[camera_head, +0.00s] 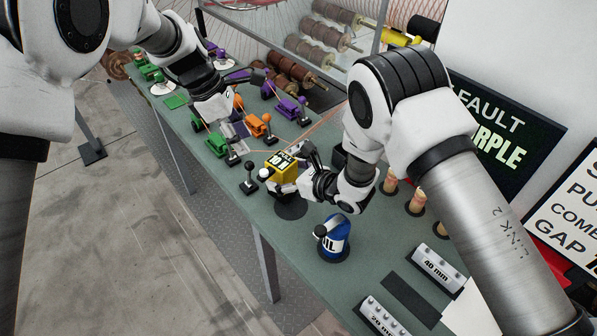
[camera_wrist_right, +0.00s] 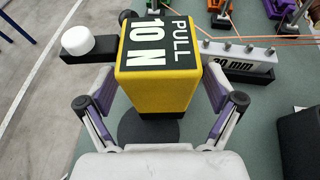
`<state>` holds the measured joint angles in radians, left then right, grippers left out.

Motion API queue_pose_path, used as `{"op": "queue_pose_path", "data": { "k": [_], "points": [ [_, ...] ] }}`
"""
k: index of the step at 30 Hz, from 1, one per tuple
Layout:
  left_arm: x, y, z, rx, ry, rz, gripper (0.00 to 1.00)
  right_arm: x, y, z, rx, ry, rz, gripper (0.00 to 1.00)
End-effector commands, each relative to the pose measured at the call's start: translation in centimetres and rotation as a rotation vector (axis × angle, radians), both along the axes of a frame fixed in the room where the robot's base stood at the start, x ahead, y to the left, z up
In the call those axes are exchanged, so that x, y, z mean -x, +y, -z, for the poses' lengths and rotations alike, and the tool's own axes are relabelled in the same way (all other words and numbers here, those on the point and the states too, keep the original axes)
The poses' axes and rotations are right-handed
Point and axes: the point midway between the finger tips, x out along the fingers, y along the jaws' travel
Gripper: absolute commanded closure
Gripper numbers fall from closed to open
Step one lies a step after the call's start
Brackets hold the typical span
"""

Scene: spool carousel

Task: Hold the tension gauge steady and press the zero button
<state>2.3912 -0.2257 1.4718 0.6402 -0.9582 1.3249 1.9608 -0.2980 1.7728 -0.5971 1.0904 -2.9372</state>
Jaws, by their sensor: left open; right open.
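The tension gauge (camera_head: 281,170) is a yellow block with a black label reading PULL 10 N. It stands upright over a dark round base on the green bench. In the right wrist view the gauge (camera_wrist_right: 158,85) is between the spread fingers of my right gripper (camera_wrist_right: 160,100), with gaps visible beside it. The white round zero button (camera_wrist_right: 91,40) sits on a dark arm to its left; in the head view the button (camera_head: 265,174) faces front left. My right gripper (camera_head: 299,170) is open. My left gripper (camera_head: 243,79) is open and farther back, apart from the gauge; its fingers are partly unclear.
A blue oil container (camera_head: 333,239) stands in front of the gauge. A black-knobbed lever (camera_head: 250,180) is close on its left. A grey block marked in mm (camera_wrist_right: 236,58) and thin orange strands lie beyond it. Grey 40 mm block (camera_head: 437,267) is at the front right.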

Motion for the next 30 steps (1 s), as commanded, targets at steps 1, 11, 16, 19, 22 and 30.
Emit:
{"op": "queue_pose_path", "data": {
  "k": [1,11,16,19,22,30],
  "points": [
    [0.00,0.00,0.00,0.000,0.000,0.000,0.58,-0.41,0.45,0.21,0.000,-0.002,-0.002,0.08],
    [0.01,0.00,0.02,0.000,0.000,0.000,0.58,-1.01,1.00,0.57,-0.001,0.001,0.002,0.08],
    [0.01,0.00,0.02,0.000,0.000,0.000,0.58,-1.00,0.99,0.54,0.000,0.000,0.001,0.58],
    [0.01,0.00,0.02,0.000,0.000,0.000,0.58,-1.00,0.99,0.54,0.000,0.000,0.001,0.86],
    [0.01,0.00,0.02,0.000,0.000,0.000,0.76,-0.99,0.99,0.54,0.000,0.000,0.001,0.86],
    [0.01,0.00,0.02,0.000,0.000,0.000,1.00,-0.99,0.98,0.55,0.000,0.000,0.001,0.86]
  ]
}}
